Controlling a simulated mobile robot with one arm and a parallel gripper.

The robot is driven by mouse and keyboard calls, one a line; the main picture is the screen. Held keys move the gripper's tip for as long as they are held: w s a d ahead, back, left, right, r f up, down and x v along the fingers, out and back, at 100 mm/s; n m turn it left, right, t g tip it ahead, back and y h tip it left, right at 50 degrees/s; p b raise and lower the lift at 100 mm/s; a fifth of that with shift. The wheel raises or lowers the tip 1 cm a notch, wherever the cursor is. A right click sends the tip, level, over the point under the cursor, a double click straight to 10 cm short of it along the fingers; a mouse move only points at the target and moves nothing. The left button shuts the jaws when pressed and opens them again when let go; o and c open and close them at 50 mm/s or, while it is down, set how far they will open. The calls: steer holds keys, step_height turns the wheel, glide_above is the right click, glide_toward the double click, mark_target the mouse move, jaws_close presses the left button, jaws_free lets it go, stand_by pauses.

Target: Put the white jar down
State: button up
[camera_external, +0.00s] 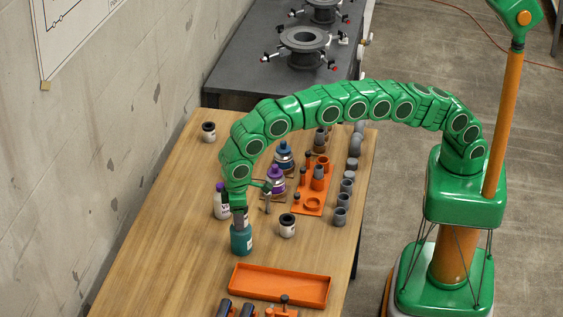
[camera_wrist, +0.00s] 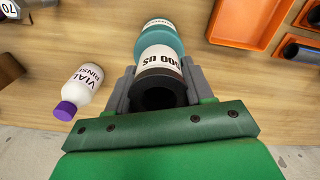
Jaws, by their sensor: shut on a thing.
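My gripper (camera_external: 240,222) points down over the near part of the wooden table. In the wrist view its grey fingers (camera_wrist: 160,90) are shut on the white jar (camera_wrist: 160,56), which has a dark rim and black lettering. In the external view the fingers mostly hide this jar. A teal container (camera_external: 240,240) is directly below my gripper. It also shows in the wrist view (camera_wrist: 160,36), in line with the white jar and against it in the picture; I cannot tell whether they touch.
A white vial with a purple cap (camera_external: 222,203) stands close left. A small white jar with a black lid (camera_external: 288,226) stands right; another (camera_external: 208,131) is farther back. An orange tray (camera_external: 280,286) lies in front. Purple (camera_external: 276,184) and blue (camera_external: 284,157) bottles stand behind.

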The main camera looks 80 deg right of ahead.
steer(key=shift+f, duration=0.7)
steer(key=shift+f, duration=0.1)
steer(key=o, duration=1.1)
steer(key=shift+c, duration=0.2)
step_height(320, 180, up, 12)
steer(key=shift+d, duration=0.1)
